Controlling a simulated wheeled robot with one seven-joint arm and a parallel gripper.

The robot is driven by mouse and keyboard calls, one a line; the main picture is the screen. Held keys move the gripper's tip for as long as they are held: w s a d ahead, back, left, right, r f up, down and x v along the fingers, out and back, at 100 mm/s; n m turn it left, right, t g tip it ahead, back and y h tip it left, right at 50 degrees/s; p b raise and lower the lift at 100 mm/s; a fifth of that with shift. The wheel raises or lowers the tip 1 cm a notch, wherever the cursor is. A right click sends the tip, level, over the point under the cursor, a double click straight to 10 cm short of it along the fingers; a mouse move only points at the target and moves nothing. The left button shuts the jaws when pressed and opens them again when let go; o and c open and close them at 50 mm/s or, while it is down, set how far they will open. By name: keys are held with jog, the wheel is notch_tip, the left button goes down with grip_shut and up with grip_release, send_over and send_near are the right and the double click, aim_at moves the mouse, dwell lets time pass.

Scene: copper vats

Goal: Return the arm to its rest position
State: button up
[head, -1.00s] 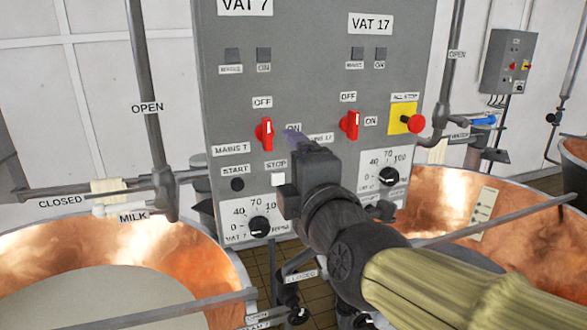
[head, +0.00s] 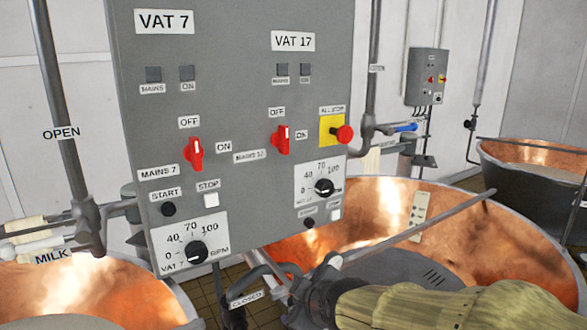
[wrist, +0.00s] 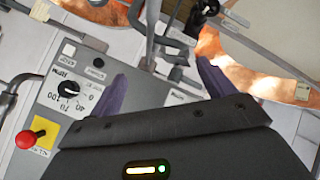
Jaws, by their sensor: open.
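My gripper (wrist: 163,85) shows in the wrist view with its two purple fingers spread apart and nothing between them. The grey control panel (wrist: 95,65) is seen tilted beyond the fingers, with a dial and a red stop button at the left. In the head view my arm, in an olive sleeve, lies low at the lower right, below the panel (head: 240,150) and in front of the right copper vat. My fingers cannot be made out there.
The panel carries two red switches, dials and a red stop button (head: 344,133). Copper vats stand at left (head: 90,290) and right (head: 500,235). A grey bar (head: 415,230) crosses the right vat near my arm. Pipes and valve handles are below the panel.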

jog(key=s+d+f+m+g+h, duration=0.1)
jog(key=s+d+f+m+g, duration=0.2)
jog(key=s+d+f+m, duration=0.2)
jog(key=s+d+f+m+g+h+b, duration=0.1)
jog(key=s+d+f+m+g+h, duration=0.1)
jog(key=s+d+f+m+g, duration=0.2)
jog(key=d+f+m, duration=0.3)
jog(key=d+f, duration=0.1)
jog(key=f, duration=0.3)
jog(key=shift+s+d+f+m, duration=0.25)
jog(key=shift+s+f+m, duration=0.05)
jog(key=shift+s+f, duration=0.1)
